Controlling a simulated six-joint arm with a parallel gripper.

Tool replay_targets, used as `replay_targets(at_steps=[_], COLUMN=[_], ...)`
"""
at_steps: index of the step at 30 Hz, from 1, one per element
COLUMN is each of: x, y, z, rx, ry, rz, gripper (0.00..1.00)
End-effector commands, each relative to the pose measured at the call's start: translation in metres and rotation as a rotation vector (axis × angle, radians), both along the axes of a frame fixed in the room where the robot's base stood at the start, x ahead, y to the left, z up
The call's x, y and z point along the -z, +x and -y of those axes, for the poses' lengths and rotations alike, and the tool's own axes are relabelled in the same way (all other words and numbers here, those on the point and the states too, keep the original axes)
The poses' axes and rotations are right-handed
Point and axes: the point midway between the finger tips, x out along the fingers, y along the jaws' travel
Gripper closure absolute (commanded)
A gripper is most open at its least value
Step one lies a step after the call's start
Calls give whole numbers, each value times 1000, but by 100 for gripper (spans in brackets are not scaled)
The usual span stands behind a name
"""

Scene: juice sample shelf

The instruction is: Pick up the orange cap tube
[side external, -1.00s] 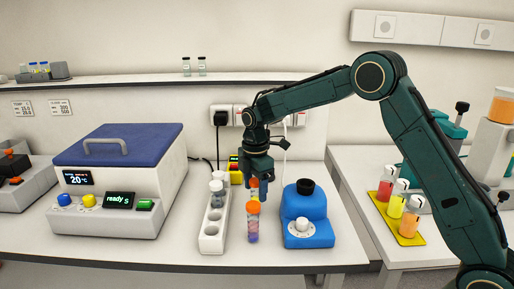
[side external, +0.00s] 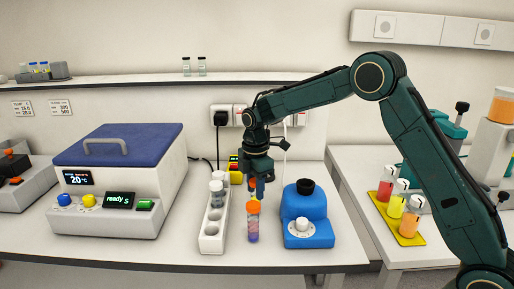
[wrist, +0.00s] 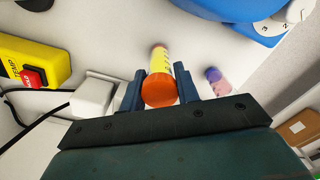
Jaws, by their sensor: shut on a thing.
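An orange-capped tube with a yellow body (wrist: 160,62) is between the two fingers of my gripper (wrist: 159,92) in the wrist view, its orange cap facing the camera. My gripper (side external: 257,190) is shut on it; in the side view the fingers hide most of this tube. A second tube with an orange cap and a purple-pink body (side external: 253,222) stands upright on the bench, nearer the side camera. Its purple-pink body also shows in the wrist view (wrist: 216,80), apart from the fingers.
A blue device with a white dial (side external: 308,218) is close on the right. A yellow box with a red button (wrist: 30,65) is behind. Open bench lies in front.

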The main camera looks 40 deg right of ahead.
Motion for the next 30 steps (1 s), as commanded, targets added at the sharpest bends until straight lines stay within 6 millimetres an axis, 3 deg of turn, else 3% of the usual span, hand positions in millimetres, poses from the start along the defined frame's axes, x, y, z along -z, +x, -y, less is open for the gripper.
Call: replay_targets(at_steps=[8, 14, 20, 30], x=[-8, -28, -64, -141], y=[1, 1, 1, 1], z=[0, 0, 0, 0], rx=[0, 0, 0, 0], ry=[0, 0, 0, 0], rz=[3, 3, 5, 5], gripper=[92, 92, 92, 92])
